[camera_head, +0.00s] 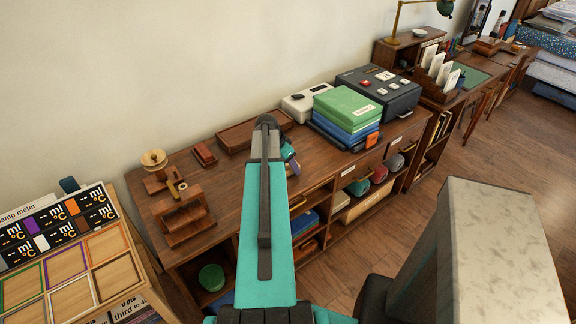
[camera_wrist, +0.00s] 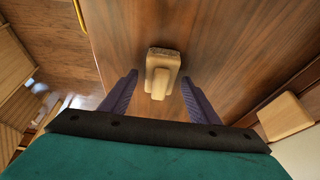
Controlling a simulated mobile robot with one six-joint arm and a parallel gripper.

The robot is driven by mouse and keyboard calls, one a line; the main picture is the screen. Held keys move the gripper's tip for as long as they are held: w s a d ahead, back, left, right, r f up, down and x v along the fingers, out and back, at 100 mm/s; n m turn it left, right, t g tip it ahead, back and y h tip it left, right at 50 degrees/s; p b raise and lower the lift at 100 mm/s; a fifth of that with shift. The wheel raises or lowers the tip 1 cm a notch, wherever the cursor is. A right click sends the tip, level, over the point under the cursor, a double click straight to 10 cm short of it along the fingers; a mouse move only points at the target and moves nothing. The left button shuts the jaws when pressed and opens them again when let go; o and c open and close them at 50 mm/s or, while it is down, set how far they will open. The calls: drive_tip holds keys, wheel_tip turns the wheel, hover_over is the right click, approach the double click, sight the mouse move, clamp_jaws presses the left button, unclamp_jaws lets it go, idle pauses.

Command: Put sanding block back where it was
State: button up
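A light wooden block with a narrower raised top (camera_wrist: 162,75), which I take to be the sanding block, sits on a brown wooden surface in the wrist view. My gripper (camera_wrist: 160,82) is open, with one purple finger on each side of the block and a visible gap to each. I cannot tell how far the fingertips are above the surface. In the head view my gripper (camera_head: 291,158) is mostly hidden behind my teal arm, over the long wooden bench (camera_head: 226,195). The block is hidden there.
A shallow wooden tray (camera_head: 238,134), a small reddish block (camera_head: 204,154) and a wooden stand (camera_head: 183,217) are on the bench. Green and blue cases (camera_head: 347,106) and a dark device (camera_head: 385,92) stand right. A partitioned board (camera_head: 75,262) is at left. Another pale wooden piece (camera_wrist: 284,115) is beside the gripper.

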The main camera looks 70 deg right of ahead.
drive_tip(key=shift+r, duration=0.15)
drive_tip(key=b+v, duration=0.2)
drive_tip(key=v, duration=1)
idle(0.6)
drive_tip(key=shift+a, duration=0.1)
drive_tip(key=shift+s, duration=0.15)
idle(0.5)
